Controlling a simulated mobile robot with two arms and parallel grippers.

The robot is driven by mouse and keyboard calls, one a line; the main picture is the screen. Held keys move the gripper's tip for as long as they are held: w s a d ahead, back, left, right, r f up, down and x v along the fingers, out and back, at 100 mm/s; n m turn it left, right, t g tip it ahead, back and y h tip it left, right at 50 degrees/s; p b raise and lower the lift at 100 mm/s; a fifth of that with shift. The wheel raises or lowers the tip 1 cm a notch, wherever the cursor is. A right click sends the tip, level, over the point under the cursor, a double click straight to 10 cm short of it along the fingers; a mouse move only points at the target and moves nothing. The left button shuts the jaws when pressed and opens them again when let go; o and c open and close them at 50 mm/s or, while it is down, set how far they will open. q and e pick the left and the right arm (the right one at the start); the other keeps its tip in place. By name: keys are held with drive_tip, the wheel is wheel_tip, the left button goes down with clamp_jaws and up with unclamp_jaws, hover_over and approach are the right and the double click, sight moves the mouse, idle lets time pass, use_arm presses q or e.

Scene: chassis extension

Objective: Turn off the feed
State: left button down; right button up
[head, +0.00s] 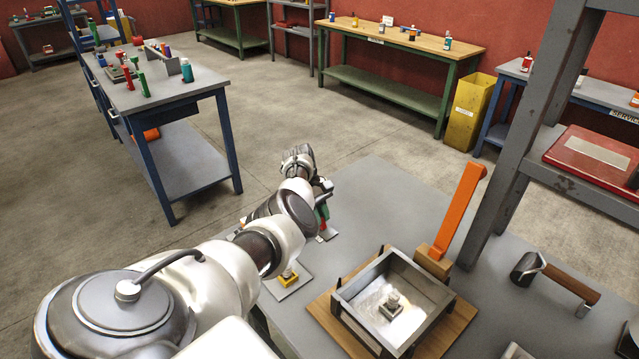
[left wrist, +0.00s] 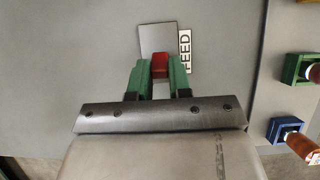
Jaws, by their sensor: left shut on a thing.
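My left gripper (left wrist: 160,78) has green fingers and is shut on the red lever (left wrist: 160,62) of a switch. The lever stands on a grey square plate (left wrist: 158,36), with a white label (left wrist: 185,50) reading FEED beside it. In the head view the left gripper (head: 322,214) reaches down to the grey table (head: 360,190), and my wrist hides much of the switch. The lever's exact tilt cannot be told. My right gripper is not in view.
To the right are a square metal tray (head: 428,282) on a wooden board, an upright orange lever (head: 460,210), a wooden-handled tool (head: 570,282) and a grey post (head: 535,110). A blue-legged bench (head: 205,75) stands beyond at left.

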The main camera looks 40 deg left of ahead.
use_arm(q)
drive_tip(key=shift+d+f, duration=0.1)
drive_tip(key=c, duration=1)
unclamp_jaws()
drive_tip(key=shift+c, duration=0.2)
drive_tip(key=b+v, duration=0.2)
drive_tip(key=v, duration=0.9)
drive_tip(key=shift+f, duration=0.15)
